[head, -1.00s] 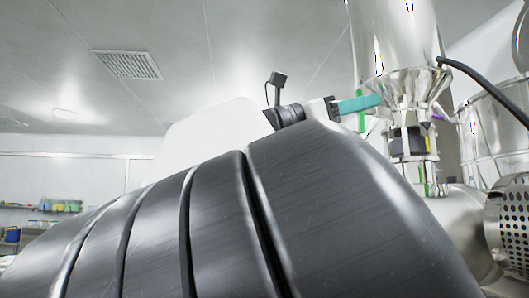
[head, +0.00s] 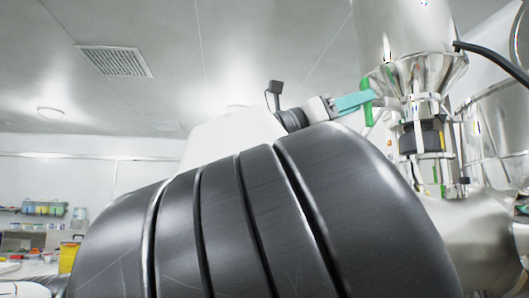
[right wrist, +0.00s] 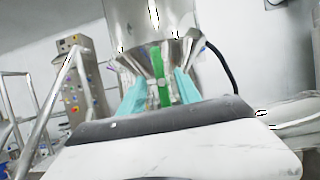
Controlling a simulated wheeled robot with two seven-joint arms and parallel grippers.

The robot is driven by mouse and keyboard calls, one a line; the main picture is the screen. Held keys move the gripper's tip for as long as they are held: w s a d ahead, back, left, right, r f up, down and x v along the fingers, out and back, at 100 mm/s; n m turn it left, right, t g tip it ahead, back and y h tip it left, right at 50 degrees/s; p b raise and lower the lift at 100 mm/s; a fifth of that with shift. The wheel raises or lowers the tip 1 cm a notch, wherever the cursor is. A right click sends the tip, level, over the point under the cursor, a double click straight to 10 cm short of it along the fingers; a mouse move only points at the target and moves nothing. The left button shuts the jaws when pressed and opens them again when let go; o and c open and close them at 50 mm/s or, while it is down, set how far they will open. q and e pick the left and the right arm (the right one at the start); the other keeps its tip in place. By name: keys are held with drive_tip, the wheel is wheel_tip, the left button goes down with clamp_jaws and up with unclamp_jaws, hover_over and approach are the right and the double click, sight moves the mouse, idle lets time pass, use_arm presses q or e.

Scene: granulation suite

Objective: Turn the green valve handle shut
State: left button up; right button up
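The green valve handle (head: 367,107) is on the steel fitting below the hopper cone, right of centre in the head view. In the right wrist view the handle (right wrist: 160,78) stands near upright at the cone. My right gripper (head: 354,103) has teal fingers that reach the handle from the left in the head view. In the right wrist view the right gripper (right wrist: 160,95) is open, one finger on each side of the handle. Small gaps seem to show; contact is unclear. My dark arm link hides much of the lower head view. My left gripper is not in view.
A steel hopper (head: 405,35) rises above the valve, with a black hose (head: 490,58) to its right. A control panel (right wrist: 80,75) and steel rails (right wrist: 62,95) stand left in the wrist view. Shelves with bins (head: 42,209) are far left.

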drive_tip(key=shift+d+r, duration=0.15)
drive_tip(key=shift+d, duration=0.15)
clamp_jaws()
drive_tip(key=shift+m, duration=0.6)
drive_tip(key=shift+m+g+y, duration=0.3)
drive_tip(key=shift+m+g, duration=0.95)
drive_tip(key=shift+m, duration=0.95)
drive_tip(key=shift+m+g+y, duration=0.3)
drive_tip(key=shift+m+g, duration=0.95)
drive_tip(key=shift+m, duration=0.95)
